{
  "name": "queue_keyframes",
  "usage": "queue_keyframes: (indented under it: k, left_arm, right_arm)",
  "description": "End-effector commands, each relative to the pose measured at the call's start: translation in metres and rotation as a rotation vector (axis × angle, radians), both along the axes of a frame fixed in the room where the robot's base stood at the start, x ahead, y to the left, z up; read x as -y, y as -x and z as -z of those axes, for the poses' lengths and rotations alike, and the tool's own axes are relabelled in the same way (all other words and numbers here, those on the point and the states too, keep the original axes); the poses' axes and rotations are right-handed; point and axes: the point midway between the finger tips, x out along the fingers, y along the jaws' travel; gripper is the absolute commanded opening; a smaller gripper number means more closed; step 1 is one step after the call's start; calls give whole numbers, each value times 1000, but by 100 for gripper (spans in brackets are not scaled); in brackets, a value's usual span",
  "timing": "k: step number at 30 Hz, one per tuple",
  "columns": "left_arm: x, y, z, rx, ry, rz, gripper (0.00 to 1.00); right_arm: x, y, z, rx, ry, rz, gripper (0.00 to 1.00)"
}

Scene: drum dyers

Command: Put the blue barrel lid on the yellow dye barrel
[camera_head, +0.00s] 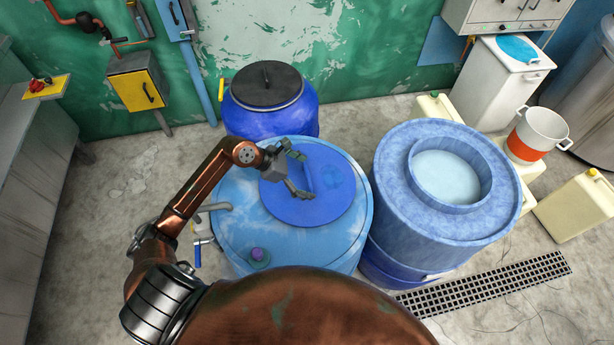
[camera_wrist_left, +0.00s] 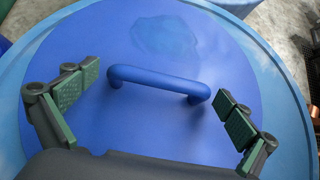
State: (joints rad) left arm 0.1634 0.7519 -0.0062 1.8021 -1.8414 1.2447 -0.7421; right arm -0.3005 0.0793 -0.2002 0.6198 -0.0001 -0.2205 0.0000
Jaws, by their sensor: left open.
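The blue barrel lid (camera_head: 327,208) lies flat on top of a light blue barrel (camera_head: 235,230). It is a round disc with a raised bar handle, which shows clearly in the wrist view (camera_wrist_left: 160,82). My left gripper (camera_head: 299,173) is over the lid, open, with its green-padded fingers (camera_wrist_left: 158,88) apart beyond the two ends of the handle. It does not grip the handle. I see no plainly yellow barrel. To the right stands a blue barrel (camera_head: 395,180) with a round open neck and pale blue inside. My right gripper is not in view.
A dark blue barrel (camera_head: 250,122) with a black lid stands behind. Canisters (camera_head: 580,205) and a white-orange pot (camera_head: 538,135) are at the right. A floor grate (camera_head: 490,283) lies at lower right. A tap (camera_head: 215,207) juts from the light blue barrel's left side.

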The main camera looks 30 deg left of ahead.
Motion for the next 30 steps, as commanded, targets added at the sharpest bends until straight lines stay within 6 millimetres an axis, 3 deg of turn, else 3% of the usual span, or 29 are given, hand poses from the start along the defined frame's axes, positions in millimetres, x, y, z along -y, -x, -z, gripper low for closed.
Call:
queue_keyframes:
  k: [7,21,30]
  left_arm:
    - [-11,7,-14,1,-5,-1,100]
    - [-61,45,-77,-2,-2,0,100]
    - [-69,51,-88,-1,-1,0,100]
  right_arm:
    - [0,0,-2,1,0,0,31]
    - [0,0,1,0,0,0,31]
    - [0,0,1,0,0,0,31]
